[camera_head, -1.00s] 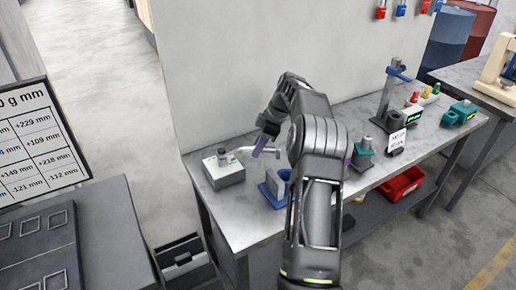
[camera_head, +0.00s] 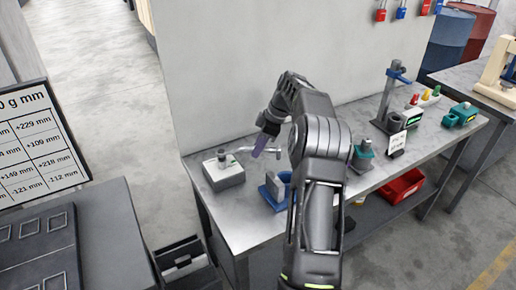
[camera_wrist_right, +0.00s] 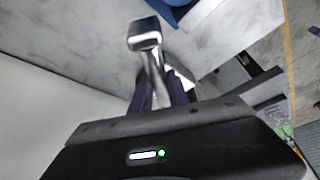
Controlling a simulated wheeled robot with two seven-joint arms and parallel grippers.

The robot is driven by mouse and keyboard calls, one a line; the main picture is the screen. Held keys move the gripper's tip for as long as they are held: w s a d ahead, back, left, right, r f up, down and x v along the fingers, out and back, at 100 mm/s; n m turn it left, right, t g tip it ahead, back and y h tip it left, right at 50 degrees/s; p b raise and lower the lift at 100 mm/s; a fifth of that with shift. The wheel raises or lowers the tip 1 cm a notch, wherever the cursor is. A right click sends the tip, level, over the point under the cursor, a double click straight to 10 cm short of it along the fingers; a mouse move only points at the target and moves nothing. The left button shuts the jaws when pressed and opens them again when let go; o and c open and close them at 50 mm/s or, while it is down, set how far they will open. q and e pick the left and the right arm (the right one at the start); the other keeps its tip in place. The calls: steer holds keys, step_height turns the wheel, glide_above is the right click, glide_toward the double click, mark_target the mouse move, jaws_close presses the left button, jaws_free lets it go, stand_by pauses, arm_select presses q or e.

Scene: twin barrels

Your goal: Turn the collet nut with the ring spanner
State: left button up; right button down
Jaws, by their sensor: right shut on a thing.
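My right gripper (camera_head: 259,147) has purple fingers and is shut on the ring spanner (camera_head: 244,150), above the left part of the bench. A pale block (camera_head: 225,175) stands on the bench at the left with the small dark collet nut (camera_head: 222,153) upright on top. The spanner's ring end appears just right of the nut; whether they touch is too small to tell. My left gripper is out of view.
A blue holder (camera_head: 274,192) stands close below my right gripper. A dark stand (camera_head: 390,100), a teal-based part (camera_head: 363,158) and a small sign (camera_head: 396,143) are farther right. A wall rises behind the bench (camera_head: 245,232). A red bin (camera_head: 402,186) sits underneath.

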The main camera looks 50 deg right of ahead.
steer(key=shift+r+p, duration=1.85)
steer(key=shift+r, duration=1.05)
steer(key=w+a+f+m+h+b, duration=0.15)
steer(key=w+a, duration=0.25)
steer(key=a, duration=0.7)
steer(key=w+a+f+m+b, duration=0.1)
steer(key=w+a+m, duration=0.25)
steer(key=a, duration=0.75)
steer(key=a+m+h+b, duration=0.1)
steer(key=a+m+b, duration=0.1)
steer(key=a, duration=1.6)
steer(key=shift+s+a+f+t, duration=0.15)
steer(key=shift+s+f+t, duration=0.15)
steer(key=shift+s+t, duration=0.1)
